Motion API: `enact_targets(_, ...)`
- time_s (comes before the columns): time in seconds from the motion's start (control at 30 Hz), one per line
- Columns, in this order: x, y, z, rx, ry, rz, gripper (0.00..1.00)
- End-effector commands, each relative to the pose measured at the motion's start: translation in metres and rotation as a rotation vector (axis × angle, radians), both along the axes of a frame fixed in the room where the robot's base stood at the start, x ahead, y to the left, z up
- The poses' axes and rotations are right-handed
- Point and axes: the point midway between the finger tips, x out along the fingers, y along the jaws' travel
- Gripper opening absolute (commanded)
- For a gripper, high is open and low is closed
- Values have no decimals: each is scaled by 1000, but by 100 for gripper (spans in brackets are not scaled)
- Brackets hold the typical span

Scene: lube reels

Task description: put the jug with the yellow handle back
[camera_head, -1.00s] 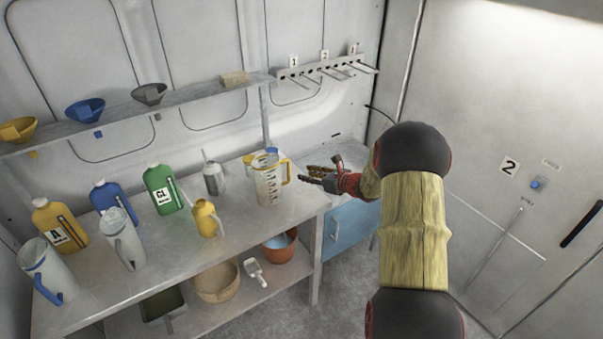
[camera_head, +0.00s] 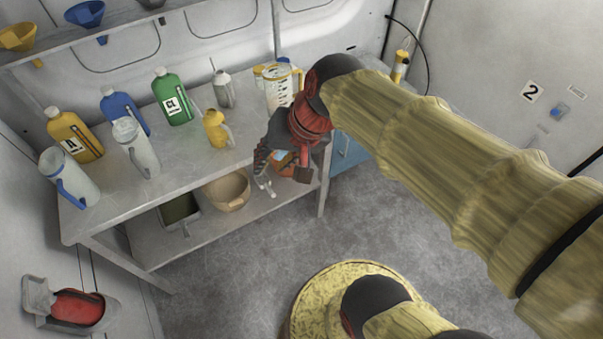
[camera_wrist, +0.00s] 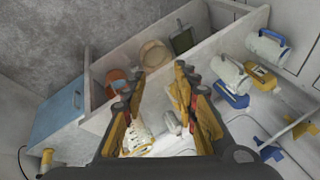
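The clear jug with the yellow handle (camera_head: 279,92) stands upright near the right end of the workbench (camera_head: 185,165), partly hidden by my wrist. My gripper (camera_head: 282,179) is in front of that bench end, apart from the jug, with its fingers pointing down. In the wrist view my gripper (camera_wrist: 160,76) has its two fingers spread with nothing held between them. The jug (camera_wrist: 137,136) shows low in that view, partly covered by the left finger.
Yellow (camera_head: 73,135), blue (camera_head: 123,108) and green (camera_head: 172,98) bottles, two pale jugs and a small yellow can (camera_head: 216,129) stand along the bench. A tan bowl (camera_head: 227,190) sits on the lower shelf. Funnels hang above. The floor in front is clear.

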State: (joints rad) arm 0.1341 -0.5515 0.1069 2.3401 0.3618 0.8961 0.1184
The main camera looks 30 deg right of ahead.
Motion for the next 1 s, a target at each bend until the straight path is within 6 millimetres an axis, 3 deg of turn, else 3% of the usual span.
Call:
enact_targets(0.03,-19,-2,3,-91,-37,84,29)
enact_targets(0.1,-38,-10,4,-203,-71,177,29)
enact_targets(0.3,-64,-27,8,-389,-126,316,29)
enact_targets(0.67,-67,-30,6,-412,-129,332,29)
enact_targets(0.9,-66,-30,-18,-411,-129,330,29)
enact_targets(1.0,-66,-30,-17,-411,-129,330,29)
